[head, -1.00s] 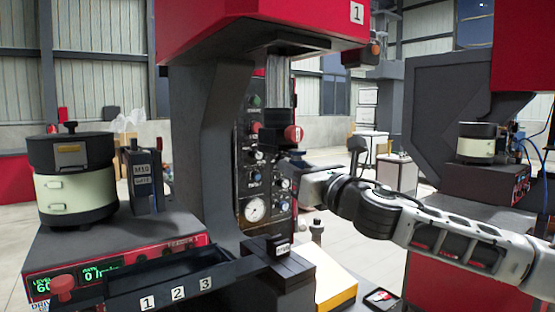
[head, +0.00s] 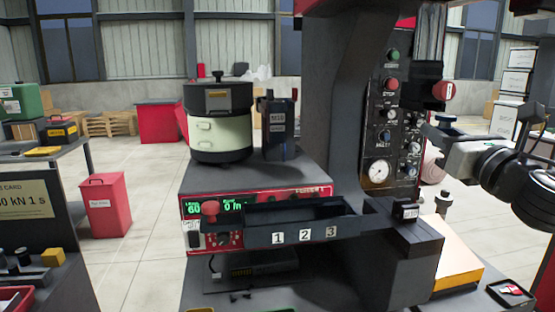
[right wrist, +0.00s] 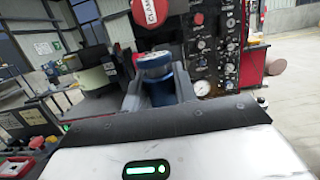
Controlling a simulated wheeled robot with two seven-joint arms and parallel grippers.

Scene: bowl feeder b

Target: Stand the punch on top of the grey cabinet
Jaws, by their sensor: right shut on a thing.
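My right gripper (head: 440,133) is at the right of the head view, in front of the press's control panel. It is shut on the punch (right wrist: 157,80), a short blue cylinder with a pale round top, which stands about upright between the fingers in the right wrist view. In the head view only a small part of the punch (head: 444,118) shows at the fingertips. It is held in the air, apart from any surface. I cannot surely pick out the grey cabinet; a dark grey bench (head: 38,208) with a card stands at the far left. My left gripper is not in view.
A bowl feeder (head: 220,137) stands on a grey-topped unit, with a numbered tray (head: 262,238) in front. The press column (head: 352,100) rises between feeder and gripper. A yellow-sided block (head: 455,262) and small dark tray (head: 510,291) lie below. A red bin (head: 105,205) stands left on open floor.

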